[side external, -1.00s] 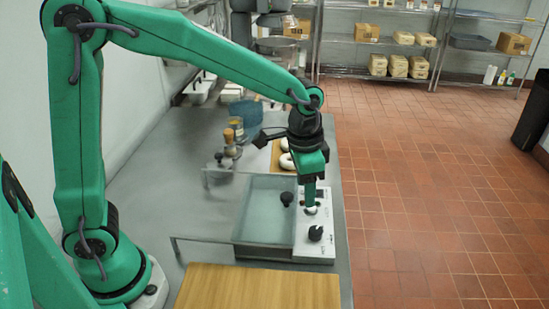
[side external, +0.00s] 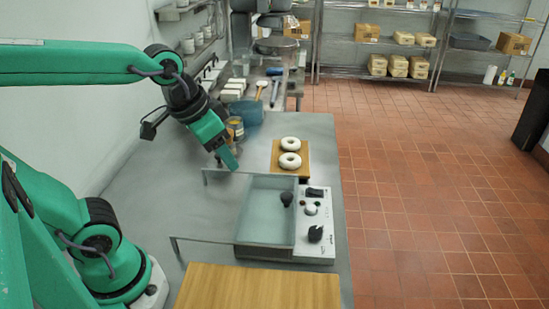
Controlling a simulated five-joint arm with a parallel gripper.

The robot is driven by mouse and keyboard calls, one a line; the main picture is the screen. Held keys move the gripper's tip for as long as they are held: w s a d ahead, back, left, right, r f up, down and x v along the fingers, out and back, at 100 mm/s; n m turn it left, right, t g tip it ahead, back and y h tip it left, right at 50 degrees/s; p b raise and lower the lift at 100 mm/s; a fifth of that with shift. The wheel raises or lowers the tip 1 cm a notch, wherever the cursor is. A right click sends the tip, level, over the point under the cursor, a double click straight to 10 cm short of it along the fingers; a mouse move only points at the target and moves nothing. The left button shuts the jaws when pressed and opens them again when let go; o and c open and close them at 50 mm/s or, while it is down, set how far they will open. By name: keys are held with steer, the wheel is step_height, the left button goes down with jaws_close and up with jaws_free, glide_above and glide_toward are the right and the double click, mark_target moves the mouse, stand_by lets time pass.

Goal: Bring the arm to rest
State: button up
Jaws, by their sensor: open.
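My gripper (side external: 230,161) is in the side external view, raised left of and behind the kettle and tilted down to the right. It is open, and I see nothing held in it. The kettle (side external: 246,222) is a rectangular grey basin with pale contents and a dark knob-like thing inside at its right. Its control panel (side external: 322,220) on the right side carries a black knob (side external: 315,233), a white button and a dark switch.
A large wooden board (side external: 258,287) lies at the front of the steel table (side external: 140,185). A blue container (side external: 248,111) and a jar (side external: 235,127) stand behind my gripper. Shelves with boxes (side external: 378,65) line the back wall. The table's left side looks clear.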

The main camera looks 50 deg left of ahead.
steer(key=shift+s+a+f+n+t, duration=0.15)
steer(key=shift+s+a+n, duration=0.1)
steer(key=shift+s, duration=0.35)
steer(key=shift+s+a+r+n+t, duration=0.1)
steer(key=shift+s+a+n+t, duration=0.15)
steer(key=shift+s, duration=0.35)
steer(key=shift+s+a+f+n+t, duration=0.1)
steer(key=shift+s+a, duration=0.2)
steer(key=shift+s, duration=0.3)
